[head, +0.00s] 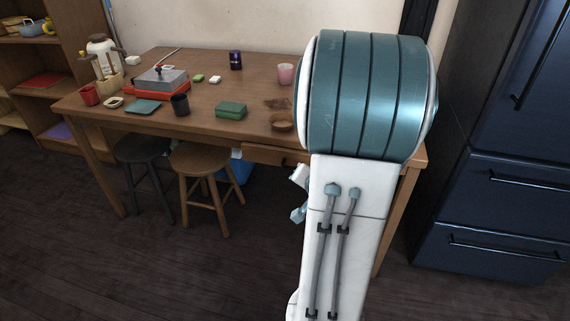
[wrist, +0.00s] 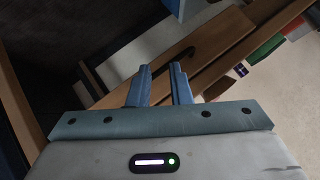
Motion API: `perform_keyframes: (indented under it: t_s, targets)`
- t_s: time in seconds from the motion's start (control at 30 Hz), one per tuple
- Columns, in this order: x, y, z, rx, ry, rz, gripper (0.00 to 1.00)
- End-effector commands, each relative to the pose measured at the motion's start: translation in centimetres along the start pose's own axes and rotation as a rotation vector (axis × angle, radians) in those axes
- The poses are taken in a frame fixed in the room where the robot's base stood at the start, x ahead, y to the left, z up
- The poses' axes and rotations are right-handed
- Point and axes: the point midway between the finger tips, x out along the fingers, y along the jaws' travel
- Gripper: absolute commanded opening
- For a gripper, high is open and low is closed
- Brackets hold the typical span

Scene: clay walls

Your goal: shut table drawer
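The wooden table (head: 200,108) stands ahead of me. Its drawer front (head: 262,154) shows under the near edge, to the right of the stools, and seems to stand out a little. My arm hides its right part. In the wrist view the drawer front (wrist: 217,40) runs diagonally beyond the fingers, with a dark handle (wrist: 182,57) on it. My gripper (wrist: 161,70) is open and empty, with a gap between its two blue fingers. The fingertips point at the drawer front near the handle; I cannot tell whether they touch it. In the head view my arm mostly hides the gripper (head: 299,207).
A brown stool (head: 200,160) and a dark stool (head: 143,150) stand under the table at left. A blue bin (head: 232,177) is beneath it. Cups, a green box (head: 231,110) and a bowl (head: 282,122) sit on top. A dark blue fridge (head: 500,170) stands at right.

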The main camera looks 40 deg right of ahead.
Motion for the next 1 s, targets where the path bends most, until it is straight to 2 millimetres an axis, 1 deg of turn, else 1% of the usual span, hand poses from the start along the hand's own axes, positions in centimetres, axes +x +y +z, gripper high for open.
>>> perform_keyframes:
  t_s: [0.03, 0.1, 0.2, 0.3, 0.4, 0.47, 0.57, 0.67, 0.77, 0.87, 1.0]
  targets:
    - [0.5, 1.7, -0.1, 0.093, 0.010, -0.045, 0.18]
    - [0.7, 2.8, -0.2, 0.221, 0.013, -0.134, 0.18]
    - [0.4, 4.1, -0.3, 0.405, 0.003, -0.263, 0.18]
    - [-0.5, 5.0, -0.3, 0.570, -0.020, -0.382, 0.18]
    - [-1.5, 5.6, -0.3, 0.697, -0.044, -0.478, 0.18]
    - [-2.0, 5.8, -0.3, 0.751, -0.057, -0.519, 0.18]
    - [-2.5, 6.0, -0.4, 0.805, -0.072, -0.563, 0.18]
    - [-2.3, 5.8, -0.4, 0.823, -0.079, -0.580, 0.18]
    - [-1.2, 5.2, -0.5, 0.821, -0.081, -0.582, 0.18]
    - [0.4, 4.2, -0.7, 0.819, -0.081, -0.582, 0.18]
    - [3.1, 2.6, -1.2, 0.818, -0.080, -0.582, 0.18]
